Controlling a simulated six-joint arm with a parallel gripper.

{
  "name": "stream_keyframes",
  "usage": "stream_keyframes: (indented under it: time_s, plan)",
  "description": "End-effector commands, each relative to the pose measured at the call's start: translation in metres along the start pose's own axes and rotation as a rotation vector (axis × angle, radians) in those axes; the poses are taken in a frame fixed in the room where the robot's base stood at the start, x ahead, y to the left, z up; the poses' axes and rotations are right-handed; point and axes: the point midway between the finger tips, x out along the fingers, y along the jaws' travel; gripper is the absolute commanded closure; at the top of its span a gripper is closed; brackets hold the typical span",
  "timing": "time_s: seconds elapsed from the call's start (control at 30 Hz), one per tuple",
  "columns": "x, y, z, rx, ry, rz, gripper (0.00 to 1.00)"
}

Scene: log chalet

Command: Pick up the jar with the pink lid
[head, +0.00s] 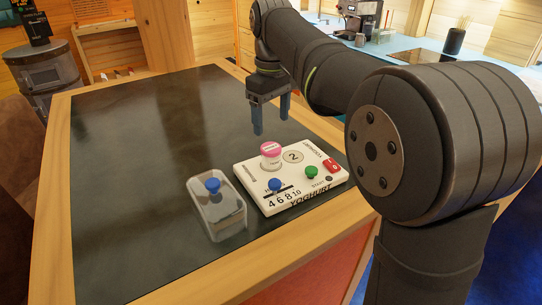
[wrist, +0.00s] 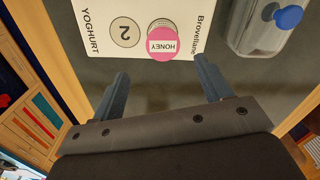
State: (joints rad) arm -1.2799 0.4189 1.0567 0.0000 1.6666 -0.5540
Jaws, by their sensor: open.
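The jar with the pink lid (head: 270,154) stands upright on the white yoghurt board (head: 318,178), towards its far left corner. Nothing touches the jar's sides.
A clear container with a blue knob (head: 216,208) stands left of the board. The board also bears a blue knob (head: 275,185), a green knob (head: 311,172) and a red piece (head: 332,166). The dark table top (head: 140,150) is bare at the left and back.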

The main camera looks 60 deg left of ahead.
Motion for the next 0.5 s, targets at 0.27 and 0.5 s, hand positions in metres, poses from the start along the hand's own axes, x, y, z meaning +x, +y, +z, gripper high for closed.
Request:
stream_keyframes:
  time_s: [0.27, 0.5]
  plan:
    - [0.042, 0.0, 0.0, 0.001, 0.0, 0.0, 0.29]
    - [0.064, -0.004, 0.002, 0.001, -0.002, -0.001, 0.29]
